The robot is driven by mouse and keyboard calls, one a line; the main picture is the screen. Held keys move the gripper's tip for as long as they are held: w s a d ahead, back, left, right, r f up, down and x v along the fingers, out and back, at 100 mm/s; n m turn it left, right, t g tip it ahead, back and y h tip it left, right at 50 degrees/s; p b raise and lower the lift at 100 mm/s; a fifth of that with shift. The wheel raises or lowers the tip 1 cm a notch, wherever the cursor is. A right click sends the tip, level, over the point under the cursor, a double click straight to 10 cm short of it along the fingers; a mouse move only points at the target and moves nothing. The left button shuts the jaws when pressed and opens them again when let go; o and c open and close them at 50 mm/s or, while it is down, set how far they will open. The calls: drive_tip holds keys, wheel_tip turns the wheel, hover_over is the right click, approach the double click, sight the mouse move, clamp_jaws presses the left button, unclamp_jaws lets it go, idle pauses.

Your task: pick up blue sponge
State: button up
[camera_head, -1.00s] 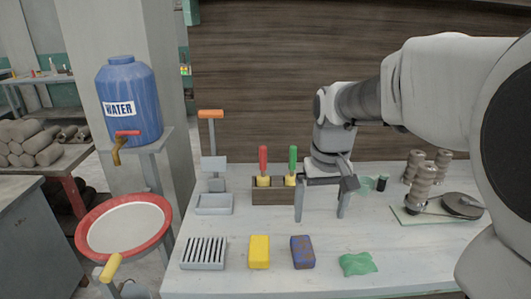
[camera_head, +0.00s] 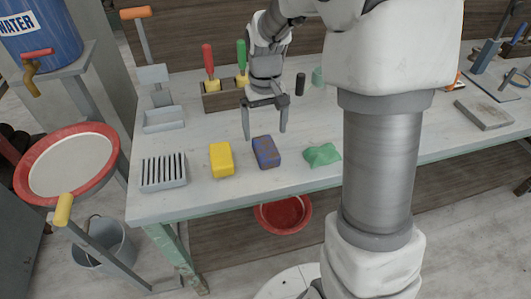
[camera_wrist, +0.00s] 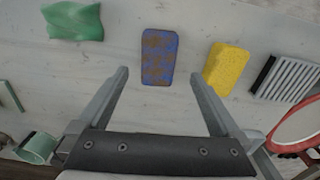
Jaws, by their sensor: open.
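The blue sponge (camera_head: 266,152) lies flat on the white table, with brown stains on its top. It stands between a yellow sponge (camera_head: 221,160) and a crumpled green cloth (camera_head: 322,155). My gripper (camera_head: 265,137) is open and empty above the table, just behind the blue sponge in the head view. In the wrist view the blue sponge (camera_wrist: 159,57) lies beyond the fingertips and sideways between their lines. The fingers of my gripper (camera_wrist: 160,75) are spread wider than the sponge and do not touch it.
A slotted grey tray (camera_head: 163,172) stands left of the yellow sponge. A wooden holder (camera_head: 222,99) with red- and green-handled tools is behind. A red-rimmed basin (camera_head: 110,150) stands off the table's left end. The table in front of the sponges is clear.

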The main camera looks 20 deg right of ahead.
sight(266, 146)
wheel_tip(266, 146, down, 8)
drive_tip(key=shift+w+d+r+b, duration=0.15)
drive_tip(key=shift+b, duration=0.5)
drive_tip(key=c, duration=1.3)
drive_tip(key=shift+r, duration=0.15)
